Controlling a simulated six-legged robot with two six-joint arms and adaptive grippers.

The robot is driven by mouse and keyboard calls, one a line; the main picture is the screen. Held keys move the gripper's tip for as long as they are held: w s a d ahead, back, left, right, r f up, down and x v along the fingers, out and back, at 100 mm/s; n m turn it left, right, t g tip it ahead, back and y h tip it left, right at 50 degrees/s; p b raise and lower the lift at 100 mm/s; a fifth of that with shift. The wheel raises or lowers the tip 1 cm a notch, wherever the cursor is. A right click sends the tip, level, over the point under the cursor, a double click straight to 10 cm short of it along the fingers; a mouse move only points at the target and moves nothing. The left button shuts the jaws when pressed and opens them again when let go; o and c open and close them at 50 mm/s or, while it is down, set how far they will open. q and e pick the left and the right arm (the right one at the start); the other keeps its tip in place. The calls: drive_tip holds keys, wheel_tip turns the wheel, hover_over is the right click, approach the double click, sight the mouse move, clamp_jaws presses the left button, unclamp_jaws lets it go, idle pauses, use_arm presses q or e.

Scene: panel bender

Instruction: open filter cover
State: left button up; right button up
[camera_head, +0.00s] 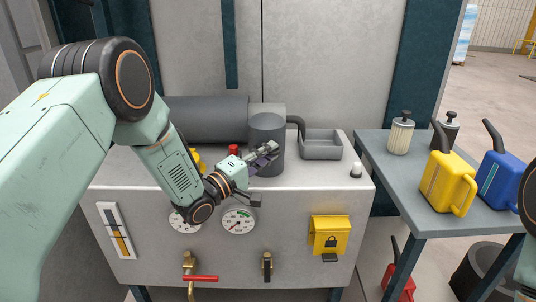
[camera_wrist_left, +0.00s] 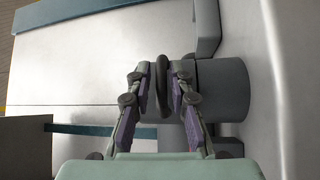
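A dark grey upright cylinder (camera_head: 267,150) stands on top of the light grey machine; it looks like the filter housing. My left gripper (camera_head: 272,150) is in front of it, with its fingers over part of its side. In the left wrist view the two fingers (camera_wrist_left: 161,90) stand apart, open. A dark rounded piece (camera_wrist_left: 162,88), perhaps the cover's handle, shows between them with narrow gaps on both sides. The grey cylinder (camera_wrist_left: 225,90) is right of the fingers. Contact cannot be judged. My right gripper is out of view.
A grey tray (camera_head: 321,151) is right of the cylinder, and a large horizontal cylinder (camera_head: 205,118) lies behind. The side table (camera_head: 410,200) holds a filter (camera_head: 401,135), a yellow can (camera_head: 447,183) and a blue can (camera_head: 500,180). Gauges and valves line the machine's front.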

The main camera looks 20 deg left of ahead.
use_arm(q)
drive_tip(key=shift+w+f, duration=0.1)
drive_tip(key=shift+w, duration=0.15)
drive_tip(key=shift+c, duration=0.3)
drive_tip(key=shift+d, duration=0.1)
drive_tip(key=shift+c, duration=0.7)
clamp_jaws()
